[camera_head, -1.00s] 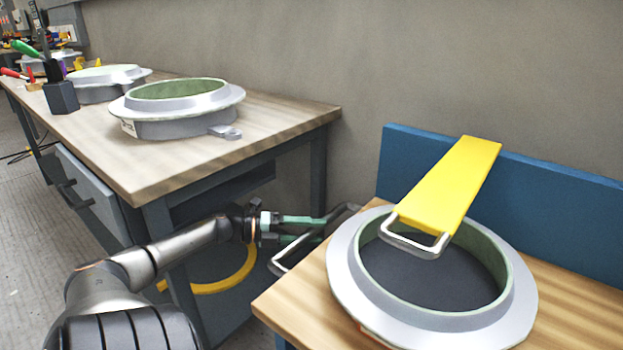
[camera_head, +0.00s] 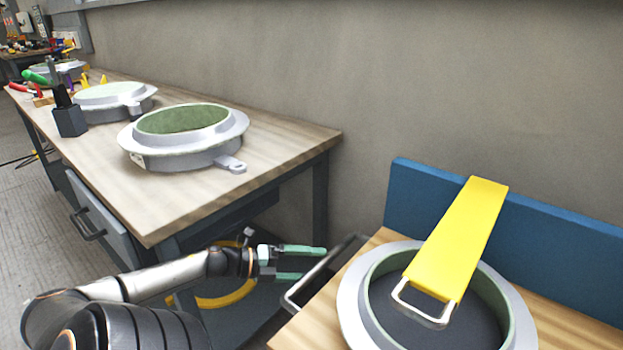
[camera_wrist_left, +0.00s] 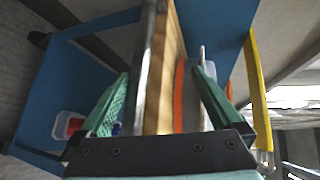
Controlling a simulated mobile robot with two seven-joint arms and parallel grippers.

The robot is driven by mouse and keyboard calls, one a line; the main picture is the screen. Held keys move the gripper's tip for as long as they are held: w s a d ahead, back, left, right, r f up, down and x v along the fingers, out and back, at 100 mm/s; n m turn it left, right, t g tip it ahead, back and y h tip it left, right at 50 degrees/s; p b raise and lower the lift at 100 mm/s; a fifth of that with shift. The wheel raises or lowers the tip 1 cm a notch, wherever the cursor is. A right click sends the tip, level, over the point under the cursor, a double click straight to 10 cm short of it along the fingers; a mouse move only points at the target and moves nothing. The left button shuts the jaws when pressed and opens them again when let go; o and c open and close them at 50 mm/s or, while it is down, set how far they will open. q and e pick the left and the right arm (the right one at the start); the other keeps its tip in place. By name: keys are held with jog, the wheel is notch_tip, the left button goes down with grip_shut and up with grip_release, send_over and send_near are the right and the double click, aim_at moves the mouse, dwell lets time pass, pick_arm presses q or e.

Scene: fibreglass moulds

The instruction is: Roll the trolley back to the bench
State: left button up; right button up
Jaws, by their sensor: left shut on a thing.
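The trolley has a wooden top (camera_head: 580,318), a blue upright panel (camera_head: 560,228) at its back and a metal handle (camera_head: 292,299) on its left side. My left gripper (camera_head: 312,263) is shut on this handle, one green finger to each side. In the left wrist view the handle bar (camera_wrist_left: 150,70) runs between the fingers, beside the top's wooden edge. A grey ring mould (camera_head: 352,305) with a green lining stands on the trolley. The wooden bench (camera_head: 270,140) stands to the left, its near right corner close to the handle. My right gripper is out of view.
A yellow strap-like piece with a metal loop (camera_head: 462,235) reaches from the panel over the mould. Several moulds, one at the bench's near end (camera_head: 185,150), and a dark tool holder (camera_head: 70,121) stand on the bench. A yellow ring (camera_head: 225,300) shows below it. A grey wall closes the back.

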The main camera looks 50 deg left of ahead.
pick_arm(q)
jog(key=s+d+r+m+h+p, duration=0.1)
jog(key=s+d+r, duration=0.4)
jog(key=r, duration=0.5)
jog(key=d+h+p, duration=0.1)
jog(key=d, duration=0.1)
jog(key=shift+d+m+p, duration=0.3)
jog(key=shift+d+m, duration=0.1)
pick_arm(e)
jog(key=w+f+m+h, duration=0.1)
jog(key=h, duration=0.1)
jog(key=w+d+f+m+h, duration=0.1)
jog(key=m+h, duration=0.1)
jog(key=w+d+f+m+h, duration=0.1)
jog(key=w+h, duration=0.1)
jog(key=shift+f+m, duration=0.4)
pick_arm(q)
jog(key=shift+s, duration=0.1)
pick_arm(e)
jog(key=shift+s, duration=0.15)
